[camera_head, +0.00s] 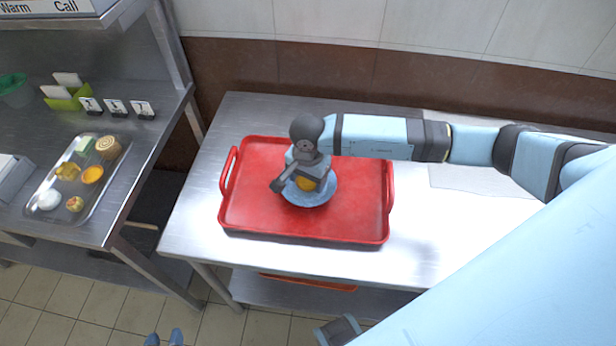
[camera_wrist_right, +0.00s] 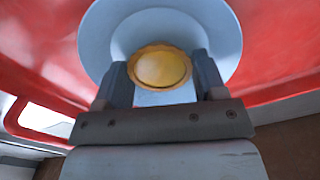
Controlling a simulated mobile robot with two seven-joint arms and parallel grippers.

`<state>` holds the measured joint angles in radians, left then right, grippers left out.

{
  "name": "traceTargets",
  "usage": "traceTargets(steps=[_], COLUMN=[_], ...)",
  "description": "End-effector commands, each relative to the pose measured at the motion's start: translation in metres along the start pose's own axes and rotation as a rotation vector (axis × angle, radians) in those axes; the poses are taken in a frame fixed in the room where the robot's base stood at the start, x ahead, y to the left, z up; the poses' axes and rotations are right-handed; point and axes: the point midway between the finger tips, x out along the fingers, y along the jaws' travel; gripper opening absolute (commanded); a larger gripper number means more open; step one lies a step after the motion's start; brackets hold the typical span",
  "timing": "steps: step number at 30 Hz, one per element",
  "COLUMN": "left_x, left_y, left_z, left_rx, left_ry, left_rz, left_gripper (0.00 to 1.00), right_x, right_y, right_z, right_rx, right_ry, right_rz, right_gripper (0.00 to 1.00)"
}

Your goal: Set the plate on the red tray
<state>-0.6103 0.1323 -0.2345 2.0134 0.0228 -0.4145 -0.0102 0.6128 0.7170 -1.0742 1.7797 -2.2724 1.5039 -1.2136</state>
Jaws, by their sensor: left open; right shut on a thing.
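The plate (camera_head: 317,199) is light blue and round, with a yellow round food item (camera_head: 306,184) at its middle. It also shows in the right wrist view (camera_wrist_right: 98,42), with the yellow item (camera_wrist_right: 161,68) between the fingers. My right gripper (camera_head: 303,178) is shut on the plate over the middle of the red tray (camera_head: 258,222). I cannot tell whether the plate touches the tray. The gripper hides the plate's far part in the head view.
The tray lies on a steel table (camera_head: 190,226). A side counter (camera_head: 98,228) at left bears a metal tray (camera_head: 50,213) with several food items, a green card holder (camera_head: 70,101) and small labels. White sheets (camera_head: 465,178) lie right of the red tray. My right arm crosses the table's right side.

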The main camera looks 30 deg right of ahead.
Motion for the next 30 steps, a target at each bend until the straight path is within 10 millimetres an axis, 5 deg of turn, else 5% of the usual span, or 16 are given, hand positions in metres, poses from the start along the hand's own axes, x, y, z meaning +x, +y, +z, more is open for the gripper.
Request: traceTargets(steps=[3,4,7,21,30], left_x=[0.003,0.003,0.002,0.000,0.001], left_y=[0.000,0.000,0.000,0.000,0.000], left_z=[0.004,0.004,0.003,-0.001,0.002], left_rx=[-0.001,-0.002,-0.002,0.000,-0.002], left_ry=[-0.001,-0.002,-0.003,0.001,-0.001], left_rz=[0.001,0.001,0.001,0.000,0.000], left_gripper=[0.43,0.43,0.43,0.43,0.43], right_x=[0.004,0.004,0.003,-0.006,-0.068], right_y=[0.000,0.000,0.000,-0.001,-0.001], right_z=[0.000,0.000,0.000,-0.001,-0.001], right_rx=[0.000,0.000,0.000,0.000,-0.001], right_ry=[0.000,0.001,0.000,0.001,0.003], right_rz=[0.000,0.000,0.000,-0.001,-0.004], right_gripper=[0.38,0.66,0.89,0.90,0.90])
